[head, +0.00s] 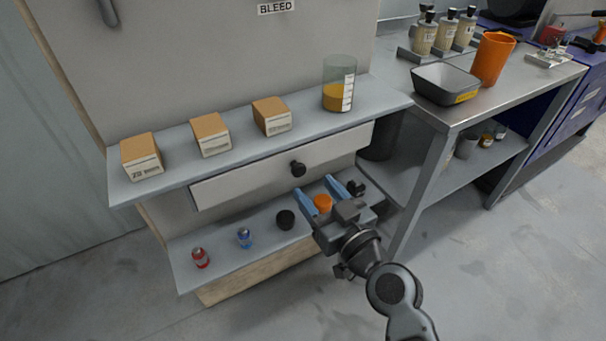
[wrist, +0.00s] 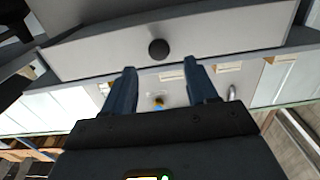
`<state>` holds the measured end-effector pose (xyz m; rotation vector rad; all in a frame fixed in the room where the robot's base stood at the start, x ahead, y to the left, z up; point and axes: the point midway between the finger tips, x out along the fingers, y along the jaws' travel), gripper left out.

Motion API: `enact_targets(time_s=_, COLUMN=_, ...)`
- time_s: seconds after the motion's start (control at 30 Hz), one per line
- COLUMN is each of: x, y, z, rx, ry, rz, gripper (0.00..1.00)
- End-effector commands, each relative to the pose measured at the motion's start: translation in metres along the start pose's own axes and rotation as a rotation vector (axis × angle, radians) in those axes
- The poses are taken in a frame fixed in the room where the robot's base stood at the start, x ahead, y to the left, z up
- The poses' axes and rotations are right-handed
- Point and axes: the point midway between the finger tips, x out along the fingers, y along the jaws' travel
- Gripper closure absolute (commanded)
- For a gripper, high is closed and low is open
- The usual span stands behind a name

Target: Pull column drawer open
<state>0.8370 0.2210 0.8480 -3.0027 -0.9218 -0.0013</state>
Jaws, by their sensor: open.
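The column drawer (head: 250,174) is a pale front with a round black knob (head: 297,168), set under the upper grey shelf. It looks shut, its front about level with the shelf edge. My gripper (head: 319,192) is open and empty, its two blue fingers pointing toward the drawer, a little below and to the right of the knob in the head view. In the wrist view the drawer front (wrist: 215,38) spans the top, and the knob (wrist: 158,48) sits ahead of the gap between the open fingers (wrist: 160,78). The knob is not between the fingertips.
The upper shelf (head: 180,184) bears several boxes and a beaker (head: 339,84) of orange liquid. The lower shelf (head: 215,267) holds a red bottle (head: 200,258), a blue bottle (head: 244,238), a black item (head: 285,219) and an orange item (head: 322,204). A metal table (head: 480,98) stands at right.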

Motion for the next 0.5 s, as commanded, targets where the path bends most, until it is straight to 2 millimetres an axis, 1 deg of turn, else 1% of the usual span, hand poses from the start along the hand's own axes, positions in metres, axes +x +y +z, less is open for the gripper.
enact_targets(time_s=0.03, x=0.009, y=0.000, z=-0.003, rx=0.000, ry=0.000, rz=-0.002, gripper=0.42)
enact_targets(time_s=0.23, x=0.040, y=0.000, z=-0.002, rx=-0.001, ry=0.000, rz=0.000, gripper=0.42)
enact_targets(time_s=0.33, x=0.050, y=0.000, z=-0.001, rx=0.000, ry=0.000, rz=0.000, gripper=0.42)
enact_targets(time_s=0.5, x=0.059, y=0.000, z=-0.001, rx=-0.001, ry=-0.001, rz=0.001, gripper=0.42)
